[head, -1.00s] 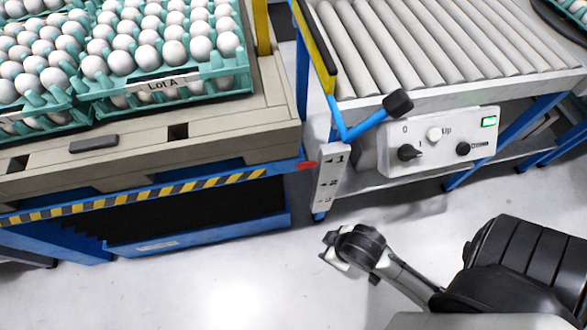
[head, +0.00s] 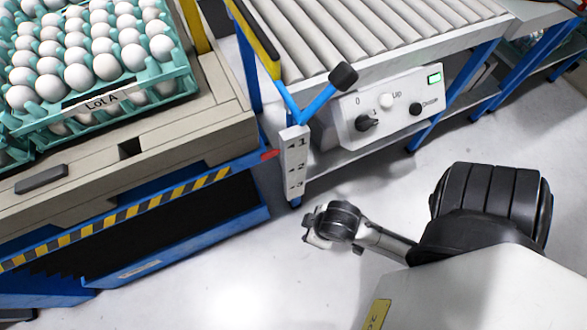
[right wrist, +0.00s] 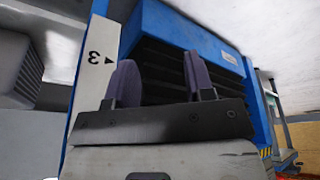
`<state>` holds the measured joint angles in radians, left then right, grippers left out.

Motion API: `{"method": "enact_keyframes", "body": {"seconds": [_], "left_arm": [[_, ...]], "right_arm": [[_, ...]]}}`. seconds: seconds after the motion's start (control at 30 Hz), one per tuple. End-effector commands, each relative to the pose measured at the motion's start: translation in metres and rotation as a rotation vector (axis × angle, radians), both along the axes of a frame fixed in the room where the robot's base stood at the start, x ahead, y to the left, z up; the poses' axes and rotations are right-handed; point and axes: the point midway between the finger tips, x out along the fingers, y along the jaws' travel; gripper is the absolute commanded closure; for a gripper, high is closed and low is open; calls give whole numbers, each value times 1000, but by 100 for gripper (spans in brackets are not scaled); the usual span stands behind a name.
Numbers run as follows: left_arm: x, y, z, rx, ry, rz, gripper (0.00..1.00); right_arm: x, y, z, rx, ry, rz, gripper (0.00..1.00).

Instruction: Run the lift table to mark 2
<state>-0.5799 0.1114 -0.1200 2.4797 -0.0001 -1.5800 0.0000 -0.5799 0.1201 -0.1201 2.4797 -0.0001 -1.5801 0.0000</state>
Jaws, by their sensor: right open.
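The lift table (head: 140,240) stands at the left, with a pallet and egg trays on top. Its red pointer (head: 269,154) sits about level with or slightly below mark 1 on the white scale plate (head: 294,165), which carries marks 1, 2 and 3. The control box (head: 390,105) has a black rotary switch (head: 367,123), a white Up button (head: 387,100), a black Down button (head: 416,109) and a lit green display (head: 434,79). My right gripper (head: 309,238) is below the plate and box, touching neither. Its fingers (right wrist: 158,80) are apart and empty. My left gripper is out of view.
A roller conveyor (head: 370,30) stands behind the control box. A blue bar with a black knob (head: 343,76) sticks out above the box's left end. Teal egg trays (head: 95,105) labelled Lot A fill the pallet (head: 150,145). The floor in front is clear.

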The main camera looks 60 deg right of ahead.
Motion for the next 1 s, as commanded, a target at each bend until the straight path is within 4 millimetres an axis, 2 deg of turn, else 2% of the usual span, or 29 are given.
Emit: {"method": "enact_keyframes", "body": {"seconds": [0.07, 0.5, 1.0], "left_arm": [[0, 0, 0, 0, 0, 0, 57], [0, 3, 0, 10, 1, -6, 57], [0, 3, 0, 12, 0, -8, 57]], "right_arm": [[0, 0, 0, 0, 0, 0, 59], [0, 0, 0, 0, 0, 0, 100], [0, 0, 0, 0, 0, 0, 100]]}}
